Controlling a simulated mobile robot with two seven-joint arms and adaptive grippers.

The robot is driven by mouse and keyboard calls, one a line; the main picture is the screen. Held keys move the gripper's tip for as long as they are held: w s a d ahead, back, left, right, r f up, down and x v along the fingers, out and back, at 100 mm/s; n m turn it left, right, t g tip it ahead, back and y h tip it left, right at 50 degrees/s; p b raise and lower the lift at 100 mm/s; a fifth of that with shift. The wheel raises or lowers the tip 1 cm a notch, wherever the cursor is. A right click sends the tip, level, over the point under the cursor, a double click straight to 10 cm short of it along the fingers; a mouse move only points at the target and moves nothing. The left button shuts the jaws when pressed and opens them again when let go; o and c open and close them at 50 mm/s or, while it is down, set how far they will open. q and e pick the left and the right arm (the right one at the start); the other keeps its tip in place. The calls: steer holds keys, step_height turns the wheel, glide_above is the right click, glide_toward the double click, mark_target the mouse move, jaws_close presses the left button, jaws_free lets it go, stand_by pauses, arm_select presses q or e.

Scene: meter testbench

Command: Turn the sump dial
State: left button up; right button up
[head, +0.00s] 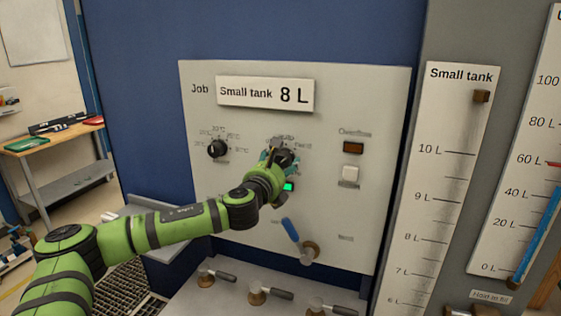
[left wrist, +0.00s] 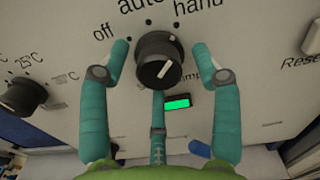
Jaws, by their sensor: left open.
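The sump dial (left wrist: 157,58) is a black round knob with a white pointer line on the light panel. The labels "off", "auto" and "hand" stand around it, and its line leans up and right, towards the "hand" side. The label below is partly hidden. My left gripper (left wrist: 164,62) is open, with a teal finger on each side of the knob and clear gaps to it. In the head view, my left gripper (head: 277,156) is in front of the same dial (head: 287,157) and hides part of it. My right gripper is not in view.
A temperature dial (head: 217,148) is to the left on the panel (head: 330,210). A green-lit indicator (left wrist: 177,103) is just below the sump dial. A blue-handled valve (head: 291,230) and several lower valves stick out below.

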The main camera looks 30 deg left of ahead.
arm_select(q)
steer(key=c, duration=1.1)
steer(key=shift+c, duration=0.2)
steer(key=shift+f, duration=0.1)
